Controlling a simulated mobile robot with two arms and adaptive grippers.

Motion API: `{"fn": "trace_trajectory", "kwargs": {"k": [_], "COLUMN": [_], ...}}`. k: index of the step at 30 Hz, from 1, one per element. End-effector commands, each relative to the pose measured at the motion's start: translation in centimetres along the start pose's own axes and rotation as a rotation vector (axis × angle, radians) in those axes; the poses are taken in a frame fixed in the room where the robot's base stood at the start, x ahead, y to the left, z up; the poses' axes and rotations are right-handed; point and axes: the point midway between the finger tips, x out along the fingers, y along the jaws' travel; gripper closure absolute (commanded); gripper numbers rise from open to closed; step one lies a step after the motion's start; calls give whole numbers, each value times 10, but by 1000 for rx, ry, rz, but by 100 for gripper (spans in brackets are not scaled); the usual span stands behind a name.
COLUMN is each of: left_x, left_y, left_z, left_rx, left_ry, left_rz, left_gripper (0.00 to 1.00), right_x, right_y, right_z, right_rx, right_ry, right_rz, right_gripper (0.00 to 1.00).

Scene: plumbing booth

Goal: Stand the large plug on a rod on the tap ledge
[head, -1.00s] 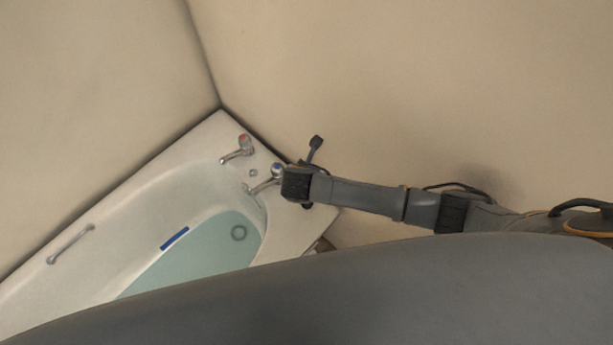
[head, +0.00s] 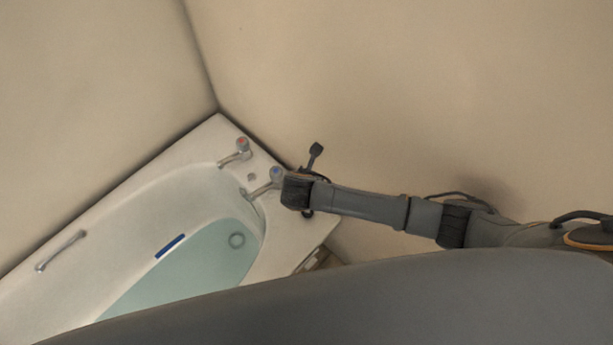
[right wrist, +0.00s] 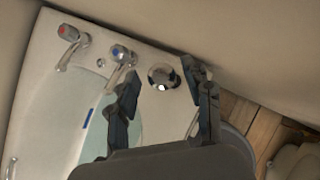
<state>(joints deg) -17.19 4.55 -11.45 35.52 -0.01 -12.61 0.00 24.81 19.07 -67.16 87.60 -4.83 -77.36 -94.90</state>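A shiny chrome round piece, which looks like the large plug (right wrist: 163,75), shows in the right wrist view on the pale tap ledge (right wrist: 146,53), right of the blue-marked tap. It seems to rest on the ledge; its rod cannot be made out. My right gripper (right wrist: 161,84) is open, its dark fingers on either side of the plug with gaps to both. In the head view my right wrist (head: 297,192) hangs over the ledge and hides the plug. My left gripper is not in view.
The red tap (head: 241,146) and blue tap (head: 275,176) stand on the ledge close to my right wrist. Beige walls (head: 400,100) rise behind the ledge.

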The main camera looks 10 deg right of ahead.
Motion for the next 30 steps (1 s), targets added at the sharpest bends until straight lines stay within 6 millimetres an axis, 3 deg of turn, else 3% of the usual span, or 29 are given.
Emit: {"fn": "trace_trajectory", "kwargs": {"k": [8, 21, 30], "left_x": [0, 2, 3], "left_y": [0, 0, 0], "left_z": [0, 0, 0], "left_rx": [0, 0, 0], "left_ry": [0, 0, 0], "left_rz": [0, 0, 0], "left_gripper": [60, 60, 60], "right_x": [-7, -94, -122], "right_y": [0, 0, 0], "right_z": [2, 2, 2], "right_rx": [0, 0, 1], "right_ry": [0, -1, 0], "right_rz": [1, 3, 0], "right_gripper": [50, 50, 50]}}
